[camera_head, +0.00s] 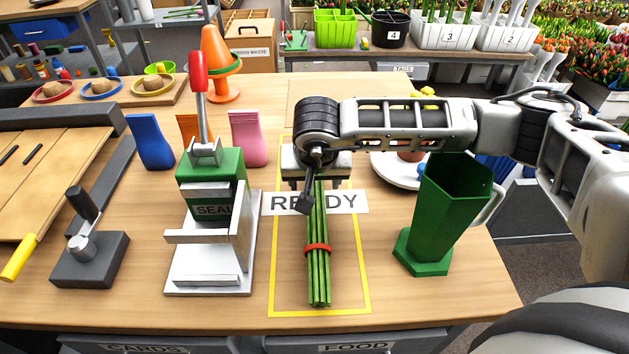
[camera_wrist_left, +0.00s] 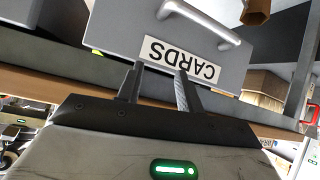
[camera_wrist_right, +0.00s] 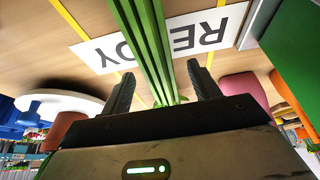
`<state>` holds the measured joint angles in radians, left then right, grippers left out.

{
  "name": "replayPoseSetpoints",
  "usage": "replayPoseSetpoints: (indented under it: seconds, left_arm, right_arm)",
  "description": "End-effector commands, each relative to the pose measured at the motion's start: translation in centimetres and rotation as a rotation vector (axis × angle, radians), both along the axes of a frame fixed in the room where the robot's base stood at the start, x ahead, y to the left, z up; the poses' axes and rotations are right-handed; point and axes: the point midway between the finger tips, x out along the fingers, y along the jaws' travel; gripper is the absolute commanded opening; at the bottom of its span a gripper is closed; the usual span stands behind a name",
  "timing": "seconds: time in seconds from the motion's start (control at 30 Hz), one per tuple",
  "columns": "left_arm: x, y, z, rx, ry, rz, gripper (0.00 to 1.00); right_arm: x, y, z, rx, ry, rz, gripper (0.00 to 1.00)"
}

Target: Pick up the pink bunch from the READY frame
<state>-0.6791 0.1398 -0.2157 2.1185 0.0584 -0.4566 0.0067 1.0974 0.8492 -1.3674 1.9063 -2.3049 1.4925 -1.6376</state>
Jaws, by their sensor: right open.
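The bunch lies in the yellow READY frame (camera_head: 363,290). Its green stems (camera_head: 318,283) point to the near edge, with a red band (camera_head: 317,248) around them. Its flower heads are hidden under my right arm, so I cannot see their colour. My right gripper (camera_head: 311,198) is over the far part of the stems. In the right wrist view the stems (camera_wrist_right: 148,40) run between its two open fingers (camera_wrist_right: 162,75), which are not closed on them. My left gripper (camera_wrist_left: 158,75) is open and empty, in front of the CARDS drawer (camera_wrist_left: 235,60).
A SEAL press (camera_head: 212,215) stands left of the frame, and a green vase (camera_head: 440,215) stands to its right. Blue, orange and pink sleeves (camera_head: 248,138) stand behind the press. A white READY label (camera_head: 345,202) crosses the frame.

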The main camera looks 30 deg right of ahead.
Motion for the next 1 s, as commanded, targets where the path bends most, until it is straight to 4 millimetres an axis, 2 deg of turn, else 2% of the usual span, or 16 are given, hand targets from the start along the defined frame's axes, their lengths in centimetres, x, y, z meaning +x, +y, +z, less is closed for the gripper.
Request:
replayPoseSetpoints:
  seconds: [0.27, 0.3, 0.5, 0.83, 1.0]
  left_arm:
    - [-0.1, 0.1, -0.3, 0.005, 0.005, -0.003, 0.36]
    - [-0.1, 0.1, -0.3, 0.005, 0.005, -0.003, 0.36]
    - [0.0, 0.0, -0.1, 0.004, 0.002, -0.003, 0.36]
    - [0.1, 0.0, 0.1, 0.002, -0.005, -0.003, 0.36]
    - [0.1, 0.0, -0.1, -0.001, -0.006, -0.002, 0.36]
  right_arm:
    - [0.2, -0.1, -0.6, 0.0, 0.0, 0.001, 0.61]
    - [0.2, -0.1, -0.6, 0.0, 0.0, 0.001, 0.58]
    - [0.2, -0.1, -0.5, 0.0, 0.0, 0.0, 0.05]
    - [0.2, -0.1, -0.2, 0.001, -0.003, 0.001, 0.05]
    - [0.3, 0.0, 1.0, 0.002, -0.008, 0.001, 0.05]
